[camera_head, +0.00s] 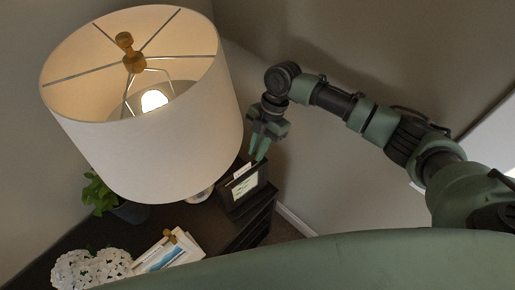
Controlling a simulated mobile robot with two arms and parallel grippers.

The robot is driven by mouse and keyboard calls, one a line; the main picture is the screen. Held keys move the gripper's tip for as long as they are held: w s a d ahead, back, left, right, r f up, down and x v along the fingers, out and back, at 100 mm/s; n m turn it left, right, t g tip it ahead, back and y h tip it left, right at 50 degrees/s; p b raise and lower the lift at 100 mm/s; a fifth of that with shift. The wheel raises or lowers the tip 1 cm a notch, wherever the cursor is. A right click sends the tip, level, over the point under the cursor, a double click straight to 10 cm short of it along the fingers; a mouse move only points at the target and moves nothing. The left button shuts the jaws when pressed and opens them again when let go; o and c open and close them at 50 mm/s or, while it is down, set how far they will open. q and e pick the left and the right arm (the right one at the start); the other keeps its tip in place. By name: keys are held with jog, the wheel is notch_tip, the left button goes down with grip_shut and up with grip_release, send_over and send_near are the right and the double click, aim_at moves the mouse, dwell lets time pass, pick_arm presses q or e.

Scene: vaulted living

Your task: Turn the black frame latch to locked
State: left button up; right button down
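A black frame (236,203) stands upright on the dark cabinet, just right of the lamp, with pale paper or a picture showing inside it. Its latch is too small to make out, so I cannot tell how it is turned. My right gripper (258,155) points down at the frame's top right, very close above it. Whether it touches the frame is unclear. Its green fingers are small here, and I cannot tell whether they are open or shut. My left gripper is not in view.
A large white lamp (160,150), lit, stands close left of my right gripper. A potted plant (100,193), a white textured ornament (88,270) and a pale picture frame (168,254) share the dark cabinet (225,240). Walls stand behind; floor shows right of the cabinet.

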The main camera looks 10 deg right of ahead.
dwell(0.3)
jog(key=m+p, duration=0.2)
jog(key=shift+s+r+m+t+y, duration=0.1)
jog(key=shift+r+m+t+y, duration=0.05)
jog(key=shift+m+t+y, duration=0.2)
jog(key=m+t+p, duration=0.1)
jog(key=m+p, duration=0.2)
jog(key=shift+s, duration=0.1)
jog(key=shift+m+t+p, duration=0.45)
jog(key=shift+m+p, duration=0.2)
jog(key=shift+m, duration=0.2)
jog(key=shift+d, duration=0.1)
jog(key=c, duration=1.4)
grip_release()
